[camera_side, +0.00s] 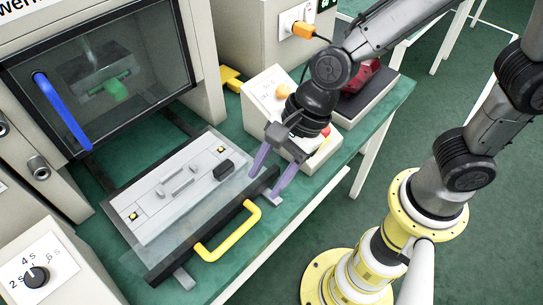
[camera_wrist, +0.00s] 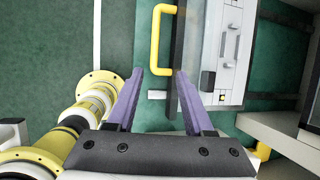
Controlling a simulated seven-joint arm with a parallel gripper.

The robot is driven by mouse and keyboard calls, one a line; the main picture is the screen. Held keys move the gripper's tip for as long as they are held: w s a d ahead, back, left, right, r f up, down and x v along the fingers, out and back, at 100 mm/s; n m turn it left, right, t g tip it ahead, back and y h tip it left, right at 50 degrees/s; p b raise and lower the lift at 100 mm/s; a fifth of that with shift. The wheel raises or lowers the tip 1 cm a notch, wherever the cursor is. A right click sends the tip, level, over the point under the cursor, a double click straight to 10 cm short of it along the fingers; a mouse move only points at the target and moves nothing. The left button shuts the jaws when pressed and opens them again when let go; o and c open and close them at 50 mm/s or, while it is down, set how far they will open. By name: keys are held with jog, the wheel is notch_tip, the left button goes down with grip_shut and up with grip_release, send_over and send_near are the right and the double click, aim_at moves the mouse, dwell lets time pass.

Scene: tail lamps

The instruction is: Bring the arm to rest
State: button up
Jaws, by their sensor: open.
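My gripper (camera_side: 266,186) is open, with its two purple fingers apart and nothing between them. In the side view it hangs over the front right end of a drawer-like tray (camera_side: 215,215) with a yellow handle (camera_side: 229,231). The fingers also show in the wrist view (camera_wrist: 158,75), pointing toward the yellow handle (camera_wrist: 156,40) and the tray's dark front edge, apart from the handle. A light grey fixture plate (camera_side: 180,185) with a small black block (camera_side: 223,168) and yellow pads lies on the tray; the plate also shows in the wrist view (camera_wrist: 230,60).
A machine with a glass window (camera_side: 120,75) and blue handle (camera_side: 62,112) stands behind the tray. A dial box (camera_side: 42,265) is at the lower left. Green floor lies open in front of the table.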

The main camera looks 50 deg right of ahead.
jog(key=w+d+r+n+t, duration=0.1)
jog(key=w+d+r+t, duration=0.25)
jog(key=d+r, duration=0.85)
jog(key=s+d+f+n+h, duration=0.1)
jog(key=s+d+n+h, duration=0.3)
jog(key=s+d+n, duration=0.7)
jog(key=d+n, duration=0.1)
jog(key=n, duration=0.4)
jog(key=shift+s+f+n, duration=0.3)
jog(key=shift+s+n, duration=0.1)
